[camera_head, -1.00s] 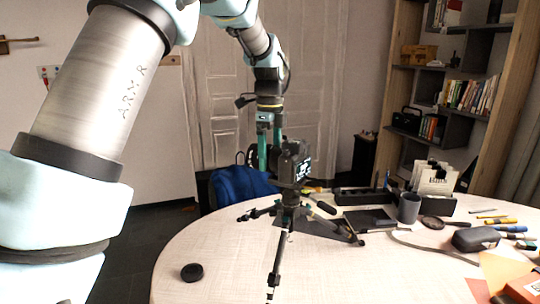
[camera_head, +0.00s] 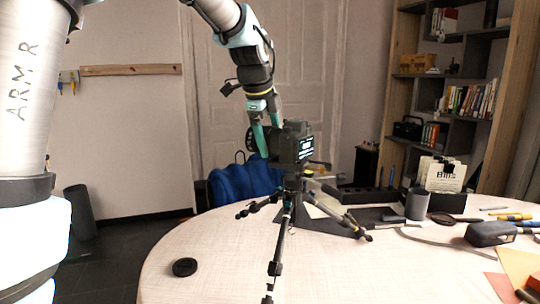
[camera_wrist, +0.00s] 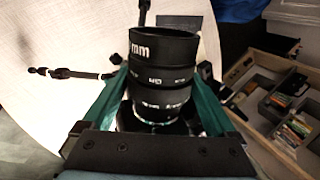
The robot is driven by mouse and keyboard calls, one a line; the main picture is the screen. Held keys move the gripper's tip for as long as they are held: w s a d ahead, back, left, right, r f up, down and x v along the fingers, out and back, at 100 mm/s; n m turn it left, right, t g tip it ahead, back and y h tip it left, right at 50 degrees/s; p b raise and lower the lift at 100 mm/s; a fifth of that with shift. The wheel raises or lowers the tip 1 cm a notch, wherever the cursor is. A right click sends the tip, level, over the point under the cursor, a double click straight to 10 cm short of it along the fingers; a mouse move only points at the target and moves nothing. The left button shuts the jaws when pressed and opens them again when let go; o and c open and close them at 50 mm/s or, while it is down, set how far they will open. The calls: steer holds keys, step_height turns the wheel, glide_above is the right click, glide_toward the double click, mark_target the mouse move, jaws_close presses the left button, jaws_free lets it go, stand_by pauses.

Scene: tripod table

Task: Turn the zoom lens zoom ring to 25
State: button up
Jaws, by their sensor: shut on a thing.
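The camera (camera_head: 291,143) sits on a black tripod (camera_head: 290,205) on the round table, its lit screen facing right. Its zoom lens (camera_wrist: 158,75) points up in the wrist view, a black barrel with ribbed rings and white markings, "mm" on the front part. The zoom ring (camera_wrist: 162,97) carries white figures too small and blurred to read. My gripper (camera_head: 265,140) comes down at the lens side of the camera, tilted. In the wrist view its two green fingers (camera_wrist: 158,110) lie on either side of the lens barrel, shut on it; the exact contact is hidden.
A round black cap (camera_head: 184,267) lies on the table (camera_head: 205,240) at the front left, with clear tabletop around it. A grey cup (camera_head: 417,204), a dark case (camera_head: 490,233) and a card holder (camera_head: 440,180) stand at the right. A blue chair (camera_head: 240,182) is behind the table.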

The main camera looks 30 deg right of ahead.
steer(key=shift+f+t+h+b, duration=0.15)
steer(key=shift+t+h+b, duration=0.2)
steer(key=shift+b, duration=0.7)
steer(key=shift+r+h, duration=0.2)
steer(key=shift+h, duration=0.05)
steer(key=o, duration=1)
steer(key=b+v, duration=0.1)
steer(key=v, duration=1)
steer(key=shift+f, duration=0.15)
